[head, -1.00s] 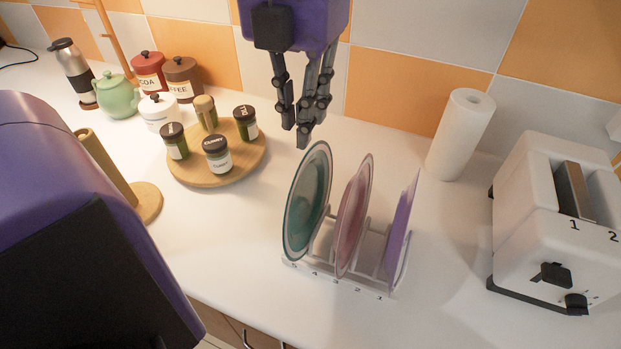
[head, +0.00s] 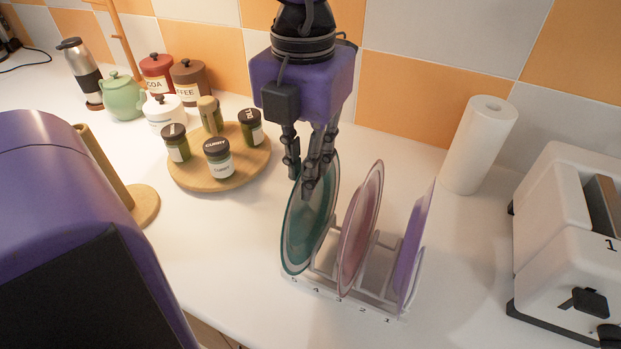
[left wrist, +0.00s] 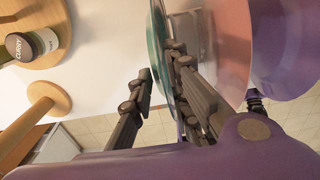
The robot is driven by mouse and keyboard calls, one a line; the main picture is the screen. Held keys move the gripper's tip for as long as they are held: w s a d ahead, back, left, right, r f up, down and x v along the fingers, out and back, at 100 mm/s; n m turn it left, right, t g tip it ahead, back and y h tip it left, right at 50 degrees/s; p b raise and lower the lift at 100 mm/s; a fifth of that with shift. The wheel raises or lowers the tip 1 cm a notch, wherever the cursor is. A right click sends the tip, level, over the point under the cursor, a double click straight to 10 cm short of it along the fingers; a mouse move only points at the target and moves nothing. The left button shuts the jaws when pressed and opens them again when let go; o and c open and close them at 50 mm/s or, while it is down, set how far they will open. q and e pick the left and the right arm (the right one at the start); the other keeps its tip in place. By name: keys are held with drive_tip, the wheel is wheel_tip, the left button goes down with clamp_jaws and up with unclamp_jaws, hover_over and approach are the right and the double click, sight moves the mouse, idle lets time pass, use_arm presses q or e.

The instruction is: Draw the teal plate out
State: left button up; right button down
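The teal plate (head: 302,238) stands on edge in a white plate rack (head: 345,298), in the leftmost occupied place. My left gripper (head: 301,182) points down at the plate's upper rim. In the left wrist view its fingers (left wrist: 157,68) are apart, with the rim of the teal plate (left wrist: 155,38) between them. One finger is close to the plate's pink-plate side; whether it touches is unclear. A gap shows between the plate and the other finger. My right gripper is in neither view.
A pink plate (head: 361,225) and a purple plate (head: 412,255) stand to the right in the same rack. A round wooden board (head: 247,168) with several jars lies to the left. A paper roll (head: 478,145) and a white toaster (head: 565,235) stand to the right.

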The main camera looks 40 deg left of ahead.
use_arm(q)
drive_tip(key=shift+c, duration=0.5)
clamp_jaws()
drive_tip(key=shift+r, duration=0.1)
